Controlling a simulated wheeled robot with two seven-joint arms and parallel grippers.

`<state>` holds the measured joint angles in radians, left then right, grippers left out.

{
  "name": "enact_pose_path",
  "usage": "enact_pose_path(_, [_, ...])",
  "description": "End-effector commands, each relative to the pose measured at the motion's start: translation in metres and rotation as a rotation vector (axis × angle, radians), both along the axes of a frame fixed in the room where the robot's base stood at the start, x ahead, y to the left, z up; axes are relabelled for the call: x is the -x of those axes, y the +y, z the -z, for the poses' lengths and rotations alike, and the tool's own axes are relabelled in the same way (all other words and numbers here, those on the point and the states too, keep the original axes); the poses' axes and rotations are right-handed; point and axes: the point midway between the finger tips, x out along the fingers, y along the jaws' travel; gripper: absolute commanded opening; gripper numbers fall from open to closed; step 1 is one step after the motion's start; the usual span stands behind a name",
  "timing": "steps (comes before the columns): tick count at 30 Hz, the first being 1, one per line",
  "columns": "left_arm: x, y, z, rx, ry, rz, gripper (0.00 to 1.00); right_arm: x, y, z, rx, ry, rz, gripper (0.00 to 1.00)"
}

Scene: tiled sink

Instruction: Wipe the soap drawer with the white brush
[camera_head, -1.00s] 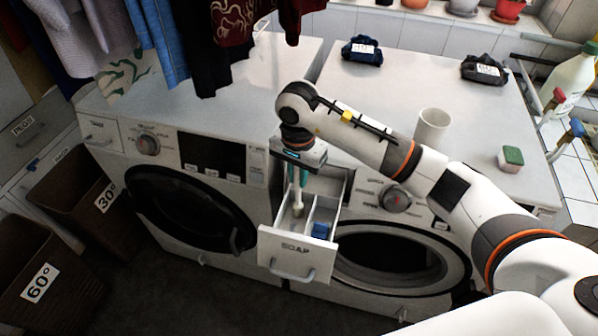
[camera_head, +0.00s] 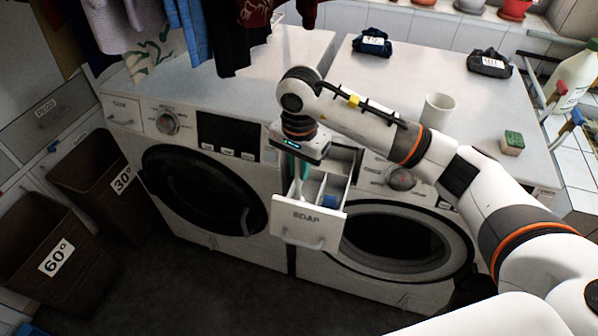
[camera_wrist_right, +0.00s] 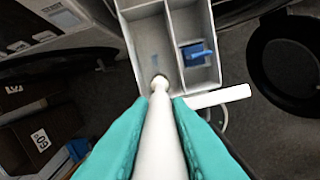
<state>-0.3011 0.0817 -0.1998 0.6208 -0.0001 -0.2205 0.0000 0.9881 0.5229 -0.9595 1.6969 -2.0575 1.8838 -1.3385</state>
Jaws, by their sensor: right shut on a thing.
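The soap drawer (camera_head: 308,222) is pulled out of the right-hand machine and has several compartments. My right gripper (camera_head: 302,168) points down over its left compartment. In the right wrist view, its teal fingers (camera_wrist_right: 160,108) are shut on the white brush (camera_wrist_right: 160,125). The brush's far end reaches down into the long compartment, near a faint bluish mark (camera_wrist_right: 156,62) on the floor. I cannot tell whether the tip touches the floor. A blue piece (camera_head: 330,201) sits in a neighbouring small compartment, also visible in the wrist view (camera_wrist_right: 196,52). My left gripper is not in view.
A white cup (camera_head: 437,111) and a green-topped sponge (camera_head: 512,143) stand on the machine top. Two dark folded cloths (camera_head: 372,43) lie farther back. Brown laundry baskets (camera_head: 52,255) stand at left. Clothes (camera_head: 190,35) hang above the left machine. The floor before the drawer is clear.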

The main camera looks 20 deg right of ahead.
Motion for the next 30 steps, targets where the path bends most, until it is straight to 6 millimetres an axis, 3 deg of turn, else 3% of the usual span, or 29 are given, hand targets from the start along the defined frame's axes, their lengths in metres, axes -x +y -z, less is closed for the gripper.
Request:
enact_pose_path(18, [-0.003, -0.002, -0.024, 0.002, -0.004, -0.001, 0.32, 0.002, -0.003, -0.053, 0.003, 0.004, 0.015, 0.00])
enact_pose_path(30, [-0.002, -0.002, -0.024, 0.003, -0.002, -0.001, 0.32, 0.002, -0.004, -0.056, 0.003, 0.005, 0.017, 0.00])
